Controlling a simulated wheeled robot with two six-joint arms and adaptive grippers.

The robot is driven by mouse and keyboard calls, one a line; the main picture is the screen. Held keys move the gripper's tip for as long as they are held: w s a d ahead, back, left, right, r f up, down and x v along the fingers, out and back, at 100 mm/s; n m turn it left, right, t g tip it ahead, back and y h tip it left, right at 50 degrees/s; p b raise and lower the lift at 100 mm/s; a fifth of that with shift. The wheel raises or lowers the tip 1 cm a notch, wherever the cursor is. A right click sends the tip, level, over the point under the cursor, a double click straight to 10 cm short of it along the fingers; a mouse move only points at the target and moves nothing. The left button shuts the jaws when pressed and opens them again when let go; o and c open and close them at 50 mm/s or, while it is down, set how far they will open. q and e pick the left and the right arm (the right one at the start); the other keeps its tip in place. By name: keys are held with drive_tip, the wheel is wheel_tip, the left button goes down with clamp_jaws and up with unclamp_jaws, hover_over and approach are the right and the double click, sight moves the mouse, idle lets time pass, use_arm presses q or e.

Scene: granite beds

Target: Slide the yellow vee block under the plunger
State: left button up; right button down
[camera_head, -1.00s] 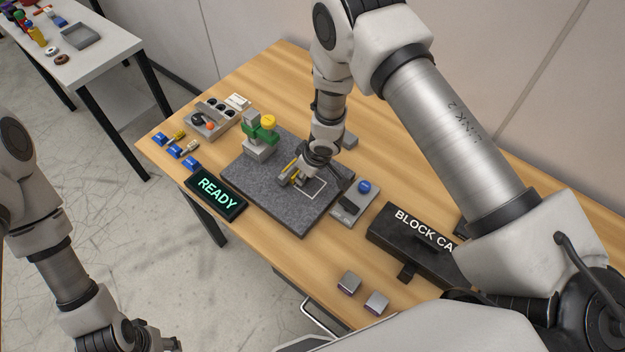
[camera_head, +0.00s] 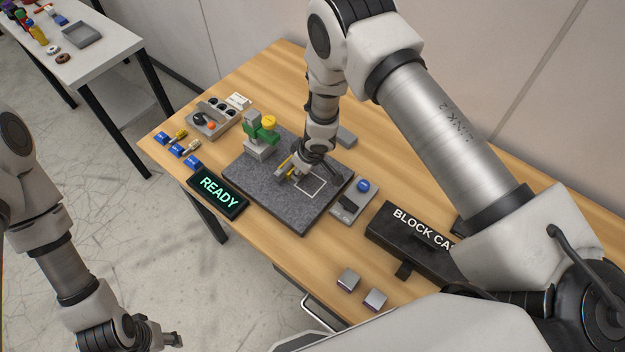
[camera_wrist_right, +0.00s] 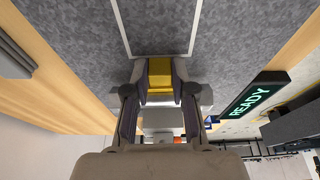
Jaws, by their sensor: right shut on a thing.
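The yellow vee block (camera_wrist_right: 160,67) sits between the fingertips of my right gripper (camera_wrist_right: 159,82) in the right wrist view. In the head view the block (camera_head: 287,162) is partly hidden by my right gripper (camera_head: 289,171), low over the dark granite plate (camera_head: 300,217). The gripper is shut on it, between a white outlined square and the plunger stand. The stand (camera_head: 259,150) has a grey base and post, a green arm and a yellow round top. Its plunger tip is too small to make out. My left gripper (camera_head: 168,340) is low at the left, away from the table; its opening is unclear.
A READY sign (camera_head: 218,192) lies along the plate's left edge. A grey box with a blue button (camera_head: 355,197) is right of the plate. A black case (camera_head: 425,240) and two small grey blocks (camera_head: 361,289) lie nearer. A grey tray (camera_head: 209,121) stands behind.

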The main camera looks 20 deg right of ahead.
sight(286, 162)
drive_tip(key=shift+w+a, duration=0.2)
drive_tip(key=shift+w, duration=0.1)
drive_tip(key=shift+w+a, duration=0.2)
drive_tip(key=shift+w, duration=0.2)
idle(0.5)
drive_tip(key=shift+w+a, duration=0.35)
drive_tip(key=shift+w, duration=0.15)
drive_tip(key=shift+w+a, duration=0.3)
drive_tip(key=shift+w, duration=0.25)
idle(0.3)
drive_tip(key=shift+w+a, duration=0.3)
drive_tip(key=shift+w, duration=0.2)
drive_tip(key=shift+w+a, duration=0.2)
drive_tip(key=shift+w, duration=0.1)
